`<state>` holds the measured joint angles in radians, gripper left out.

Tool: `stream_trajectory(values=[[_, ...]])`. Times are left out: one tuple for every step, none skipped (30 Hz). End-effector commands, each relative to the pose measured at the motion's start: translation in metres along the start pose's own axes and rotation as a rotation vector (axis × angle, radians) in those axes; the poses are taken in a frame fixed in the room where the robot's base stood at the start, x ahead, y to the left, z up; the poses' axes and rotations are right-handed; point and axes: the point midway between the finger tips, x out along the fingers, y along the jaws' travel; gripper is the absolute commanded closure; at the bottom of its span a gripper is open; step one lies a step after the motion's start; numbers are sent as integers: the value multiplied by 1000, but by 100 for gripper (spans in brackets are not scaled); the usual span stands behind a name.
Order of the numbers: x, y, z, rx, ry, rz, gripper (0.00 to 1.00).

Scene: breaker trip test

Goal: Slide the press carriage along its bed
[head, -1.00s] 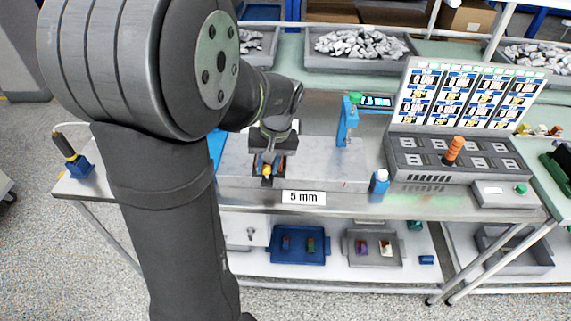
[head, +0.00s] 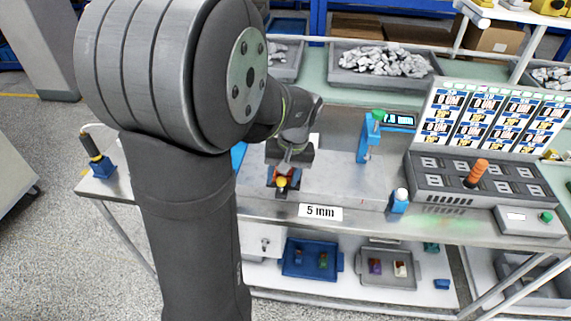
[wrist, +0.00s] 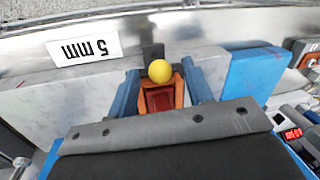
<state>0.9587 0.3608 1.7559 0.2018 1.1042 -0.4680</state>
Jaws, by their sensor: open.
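A small orange block with a red middle and a yellow ball knob, which looks like the press carriage (wrist: 159,93), sits at the front edge of a grey stone slab, the likely bed (wrist: 70,88). Its yellow knob also shows in the head view (head: 281,182), left of the 5 mm label (head: 320,212). My gripper (wrist: 162,88) is open, with one blue-grey finger on each side of the block. I cannot tell whether either finger touches it. In the head view my gripper (head: 284,172) hangs down at the slab's left part, and my arm hides the slab's left end.
A blue-and-white bottle-like object (head: 399,203) stands near the front edge. A grey breaker panel (head: 470,180) lies farther right. The slab between knob and post looks clear.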

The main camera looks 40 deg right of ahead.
Motion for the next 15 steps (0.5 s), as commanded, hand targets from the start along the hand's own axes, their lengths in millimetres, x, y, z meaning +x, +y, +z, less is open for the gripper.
stream_trajectory(values=[[-4,0,0,0,2,1,54],[-7,0,0,0,2,1,54],[-12,0,-1,0,4,2,54],[-17,0,-1,0,4,2,54],[-22,0,-1,0,5,2,54],[-31,0,-1,0,5,3,54],[-38,1,-1,0,6,3,54],[-45,1,-1,0,6,3,54],[-55,1,-1,0,6,3,54],[-63,1,0,0,7,4,54],[-70,1,-1,0,6,3,54],[-80,1,-1,0,6,3,54],[-88,0,-1,0,7,3,54],[-95,0,-1,0,6,3,54],[-105,0,-1,0,7,3,54]])
